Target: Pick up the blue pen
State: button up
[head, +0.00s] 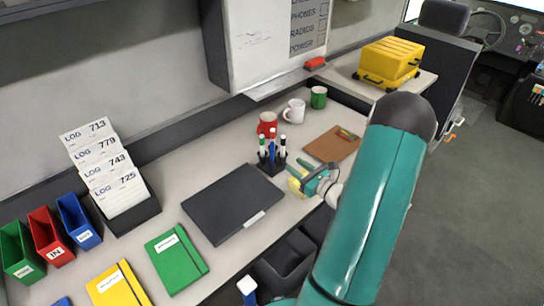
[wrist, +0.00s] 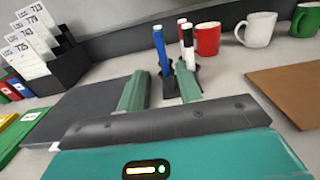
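The blue pen (head: 272,153) stands upright in a black pen holder (head: 268,170) on the counter, among other markers. In the wrist view the blue pen (wrist: 162,52) is the leftmost, and it rises between and beyond the fingers. My gripper (head: 301,178) is at the right of the holder, low over the counter. In the wrist view my gripper (wrist: 160,88) has its two green fingers apart, with nothing held between them. The lower part of the pen is in the holder, partly hidden.
A dark laptop (head: 230,206) lies left of the holder. A red mug (head: 267,124), a white mug (head: 294,111) and a green mug (head: 318,97) stand behind it. A brown clipboard (head: 331,148) lies to the right. A wall cabinet (head: 270,45) hangs above the counter.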

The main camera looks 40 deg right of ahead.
aim_at(272, 150)
jog(key=w, duration=0.6)
jog(key=shift+w+a, duration=0.15)
jog(key=shift+w, duration=0.1)
jog(key=shift+w+f, duration=0.2)
jog(key=shift+w, duration=1.35)
jog(key=shift+w+f, duration=0.2)
jog(key=shift+w, duration=1.35)
grip_shut()
